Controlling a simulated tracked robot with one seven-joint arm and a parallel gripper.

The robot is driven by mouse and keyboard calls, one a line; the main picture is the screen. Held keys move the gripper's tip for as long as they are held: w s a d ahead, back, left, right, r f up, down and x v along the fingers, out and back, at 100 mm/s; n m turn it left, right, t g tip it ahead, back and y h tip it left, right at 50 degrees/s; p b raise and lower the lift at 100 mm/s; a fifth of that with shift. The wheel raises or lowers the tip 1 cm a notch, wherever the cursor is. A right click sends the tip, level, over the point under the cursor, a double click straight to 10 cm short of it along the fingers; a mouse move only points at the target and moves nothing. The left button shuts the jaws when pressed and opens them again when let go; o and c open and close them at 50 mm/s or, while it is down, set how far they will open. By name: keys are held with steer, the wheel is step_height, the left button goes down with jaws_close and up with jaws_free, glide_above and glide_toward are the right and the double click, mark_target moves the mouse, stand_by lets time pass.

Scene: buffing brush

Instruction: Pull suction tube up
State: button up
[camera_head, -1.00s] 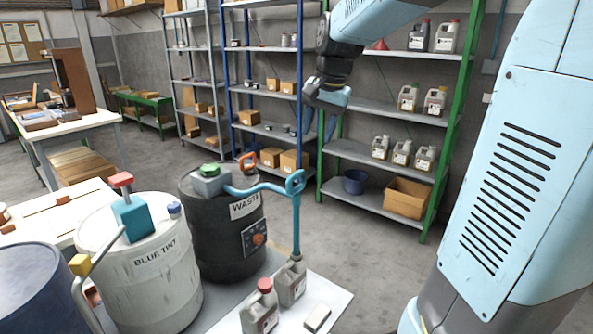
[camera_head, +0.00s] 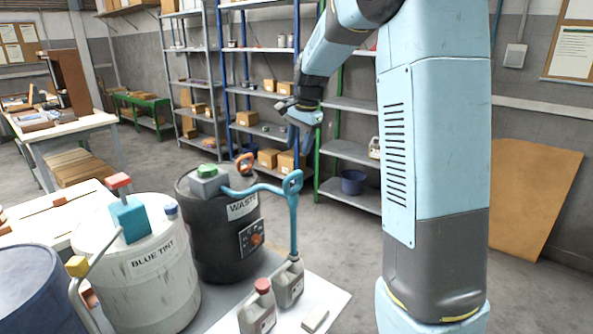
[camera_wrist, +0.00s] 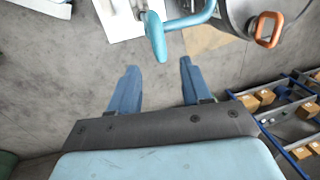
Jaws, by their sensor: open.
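The suction tube (camera_head: 258,187) is blue-teal. The tube's lower end is hidden inside the canister.
A red-capped canister (camera_head: 257,312) and a small pale block (camera_head: 315,320) stand nearby on the pale board. A white BLUE TINT drum (camera_head: 150,285) is at left. An orange handle (camera_wrist: 268,28) shows at upper right in the wrist view. Shelves stand behind.

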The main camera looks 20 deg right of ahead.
mark_target(294, 172)
steer(key=f, duration=0.3)
steer(key=w+f, duration=0.1)
steer(key=f, duration=0.2)
steer(key=a+f, duration=0.1)
steer(key=f, duration=0.2)
steer(key=shift+w+f, duration=0.2)
steer(key=shift+f, duration=0.05)
steer(key=c, duration=0.9)
steer(key=shift+r, duration=0.1)
